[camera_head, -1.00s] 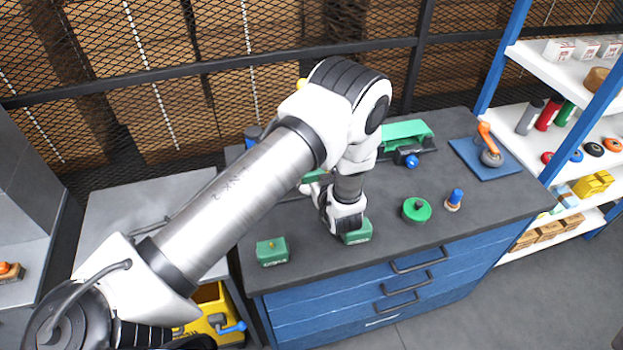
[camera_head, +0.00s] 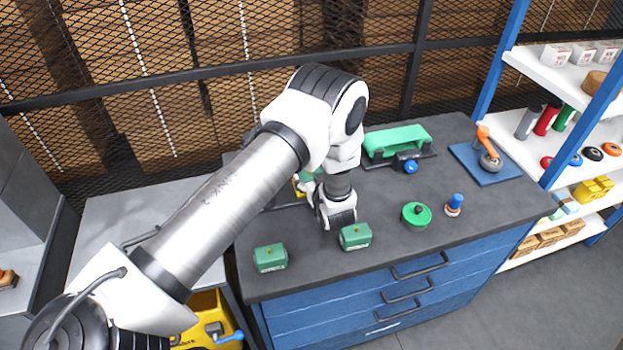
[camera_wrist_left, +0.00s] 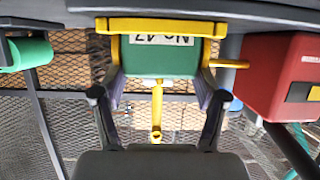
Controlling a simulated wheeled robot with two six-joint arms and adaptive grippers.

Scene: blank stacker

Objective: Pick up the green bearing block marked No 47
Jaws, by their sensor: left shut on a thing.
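The green bearing block marked No 47 (camera_wrist_left: 165,62) appears upside down in the left wrist view, with its white label readable. A yellow frame (camera_wrist_left: 160,27) runs along its base and sides. My left gripper (camera_wrist_left: 157,97) is shut on this block, one finger at each side. In the head view my left gripper (camera_head: 312,188) reaches toward the back of the bench. A bit of green and yellow shows there; my arm hides most of it. I cannot tell whether the block is clear of the bench. My right gripper is not in view.
Two other green blocks (camera_head: 355,237) (camera_head: 270,258) stand near the bench's front edge. A green round part (camera_head: 416,214) and a blue-topped piece (camera_head: 454,204) stand to the right. A red box (camera_wrist_left: 285,75) is close beside the gripper in the wrist view. Mesh fencing stands behind.

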